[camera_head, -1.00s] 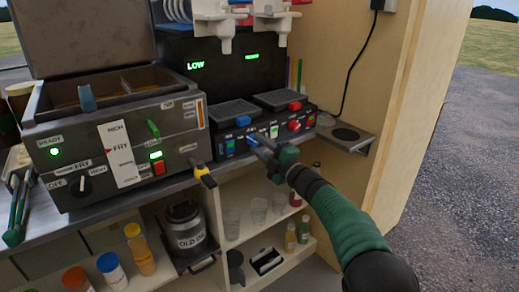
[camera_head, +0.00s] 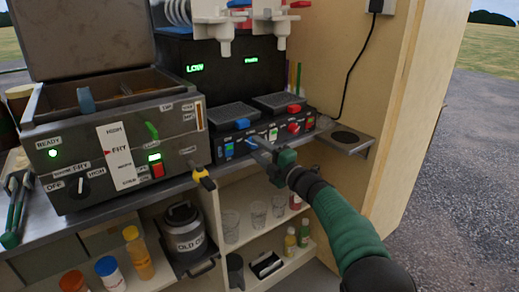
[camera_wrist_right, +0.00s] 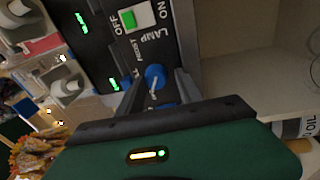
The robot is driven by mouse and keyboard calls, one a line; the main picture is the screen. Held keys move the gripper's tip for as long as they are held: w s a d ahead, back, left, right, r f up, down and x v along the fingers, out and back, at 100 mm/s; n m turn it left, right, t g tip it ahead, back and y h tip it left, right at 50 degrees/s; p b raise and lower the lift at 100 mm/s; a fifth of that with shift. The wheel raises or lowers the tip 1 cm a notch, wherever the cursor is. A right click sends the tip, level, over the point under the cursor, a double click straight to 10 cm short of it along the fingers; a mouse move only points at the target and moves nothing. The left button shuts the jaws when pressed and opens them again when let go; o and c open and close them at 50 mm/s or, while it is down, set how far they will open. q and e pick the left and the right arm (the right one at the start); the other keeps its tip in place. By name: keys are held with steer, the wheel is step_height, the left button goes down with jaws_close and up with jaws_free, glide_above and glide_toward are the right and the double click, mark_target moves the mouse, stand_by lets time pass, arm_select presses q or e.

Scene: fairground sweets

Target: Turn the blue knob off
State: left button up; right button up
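The blue knob (camera_wrist_right: 154,76) with a white pointer line is on the dark control panel, beside the LAMP label in the right wrist view. My right gripper (camera_wrist_right: 157,92) is open, with one finger on each side of the knob; I cannot tell whether they touch it. In the head view my right gripper (camera_head: 258,146) is at the front of the drinks machine's panel (camera_head: 265,140) and partly hides the knob. My left gripper is not in view.
A green lamp switch (camera_wrist_right: 136,18) is close to the knob. A red knob (camera_head: 293,128) is farther right. The fryer (camera_head: 120,150) stands to the left. Below are shelves with cups (camera_head: 258,214) and bottles. A drip shelf (camera_head: 346,139) is at the right.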

steer(key=shift+o, duration=1.2)
steer(key=shift+r, duration=0.1)
steer(key=p+v, duration=0.3)
steer(key=v, duration=1.4)
steer(key=shift+w, duration=0.1)
